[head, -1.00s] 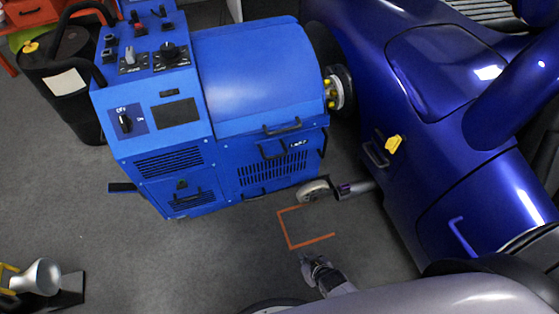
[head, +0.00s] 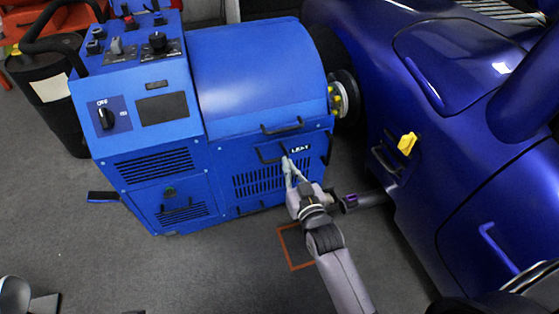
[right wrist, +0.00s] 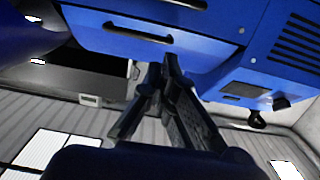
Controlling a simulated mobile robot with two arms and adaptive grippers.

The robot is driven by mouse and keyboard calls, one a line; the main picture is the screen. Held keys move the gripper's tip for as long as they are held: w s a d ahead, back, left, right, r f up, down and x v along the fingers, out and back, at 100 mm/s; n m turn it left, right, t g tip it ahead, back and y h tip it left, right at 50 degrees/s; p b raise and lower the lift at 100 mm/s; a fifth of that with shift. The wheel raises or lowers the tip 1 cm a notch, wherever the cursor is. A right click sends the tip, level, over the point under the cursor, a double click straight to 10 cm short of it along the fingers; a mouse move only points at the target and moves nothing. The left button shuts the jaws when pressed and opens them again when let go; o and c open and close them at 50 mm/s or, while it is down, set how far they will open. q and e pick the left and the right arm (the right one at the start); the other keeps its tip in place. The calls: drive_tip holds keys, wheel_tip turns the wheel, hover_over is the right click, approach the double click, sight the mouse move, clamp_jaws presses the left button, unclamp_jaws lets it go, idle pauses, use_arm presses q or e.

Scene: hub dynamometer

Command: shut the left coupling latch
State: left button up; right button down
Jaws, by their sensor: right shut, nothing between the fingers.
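The blue dynamometer (head: 230,75) stands at the centre of the head view. On its front, a black bar handle (head: 268,155) sits beside a small label that seems to read LEFT; this looks like the left coupling latch. My right gripper (head: 286,163) is shut and empty, its tips at the right end of this handle. I cannot tell whether they touch it. In the right wrist view, the shut fingers (right wrist: 171,62) point toward the blue face, just beside a black bar handle (right wrist: 138,32). My left gripper is not in view.
A dark blue vehicle (head: 450,130) stands close on the right, with a yellow piece (head: 407,143) on its side. A second black handle (head: 282,127) is above the latch.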

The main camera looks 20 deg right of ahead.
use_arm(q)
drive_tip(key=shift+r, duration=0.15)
use_arm(e)
drive_tip(key=shift+r, duration=0.25)
drive_tip(key=shift+w, duration=0.1)
drive_tip(key=w, duration=0.3)
drive_tip(key=w+b, duration=0.1)
drive_tip(key=w, duration=0.1)
drive_tip(key=w+b, duration=0.1)
drive_tip(key=w, duration=0.2)
drive_tip(key=shift+w+a+f, duration=0.1)
drive_tip(key=shift+w+f, duration=0.25)
drive_tip(key=shift+f, duration=0.05)
drive_tip(key=shift+w+f+b, duration=0.15)
drive_tip(key=shift+w+b, duration=0.35)
drive_tip(key=shift+w, duration=0.3)
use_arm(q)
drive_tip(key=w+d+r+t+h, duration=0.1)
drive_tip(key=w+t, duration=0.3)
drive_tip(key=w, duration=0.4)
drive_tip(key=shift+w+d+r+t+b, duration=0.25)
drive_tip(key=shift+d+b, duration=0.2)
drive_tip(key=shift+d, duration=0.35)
use_arm(e)
drive_tip(key=shift+s+f, duration=0.5)
drive_tip(key=shift+f, duration=0.35)
drive_tip(key=shift+s+f, duration=0.5)
drive_tip(key=shift+f, duration=0.3)
drive_tip(key=shift+f, duration=0.1)
